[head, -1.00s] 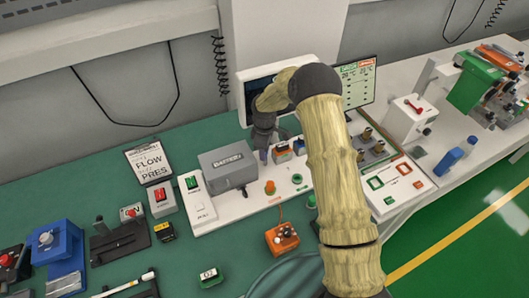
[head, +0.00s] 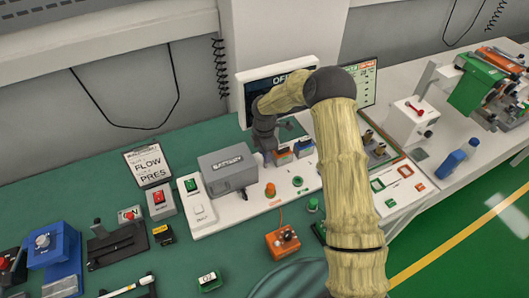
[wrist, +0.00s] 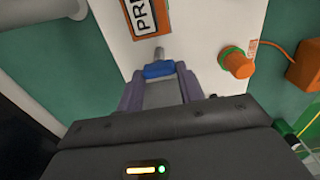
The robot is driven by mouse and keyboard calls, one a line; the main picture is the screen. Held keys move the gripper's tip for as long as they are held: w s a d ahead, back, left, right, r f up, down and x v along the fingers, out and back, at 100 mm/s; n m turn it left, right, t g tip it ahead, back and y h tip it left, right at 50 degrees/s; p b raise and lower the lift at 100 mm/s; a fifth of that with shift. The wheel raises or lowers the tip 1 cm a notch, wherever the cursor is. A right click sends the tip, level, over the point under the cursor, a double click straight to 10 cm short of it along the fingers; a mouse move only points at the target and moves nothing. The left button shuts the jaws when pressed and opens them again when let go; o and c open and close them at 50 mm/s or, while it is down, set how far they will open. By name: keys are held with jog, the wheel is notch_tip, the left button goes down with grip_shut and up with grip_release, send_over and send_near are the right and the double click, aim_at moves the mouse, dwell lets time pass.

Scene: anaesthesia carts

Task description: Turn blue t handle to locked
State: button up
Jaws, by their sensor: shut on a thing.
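The blue T handle (wrist: 158,69) shows in the wrist view as a short blue crossbar with a grey metal stem pointing away. It is on the white panel (wrist: 118,35), beside an orange-framed label reading "PRI…" (wrist: 140,16). My gripper (wrist: 158,78) is shut on the crossbar, with one purple-grey finger at each end. The handle cannot be made out there.
An orange knob with a green collar (wrist: 236,62) stands right of my gripper in the wrist view. In the head view, small orange and blue parts (head: 281,156) sit just right of my gripper. A screen (head: 283,82) stands behind my wrist.

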jog(key=shift+r, duration=0.1)
dwell(0.3)
jog(key=o, duration=1)
notch_tip(320, 180, up, 17)
jog(key=b, duration=0.3)
jog(key=shift+r, duration=0.15)
jog(key=shift+s, duration=0.1)
jog(key=s+d+m+t, duration=0.1)
jog(key=s+d+m, duration=0.3)
jog(key=s+m, duration=0.3)
jog(key=s+d+f+m, duration=0.1)
jog(key=s+d+m, duration=0.3)
jog(key=s+m, duration=0.4)
jog(key=s+d+m+t, duration=0.1)
jog(key=s+d+m, duration=0.3)
jog(key=s+m, duration=0.3)
jog(key=shift+s+d+f+m+t, duration=0.15)
jog(key=shift+s+d, duration=0.05)
jog(key=shift+s, duration=1)
jog(key=shift+s+d+f+m+t, duration=0.1)
jog(key=shift+s+d+m+t, duration=0.05)
jog(key=shift+s, duration=1.05)
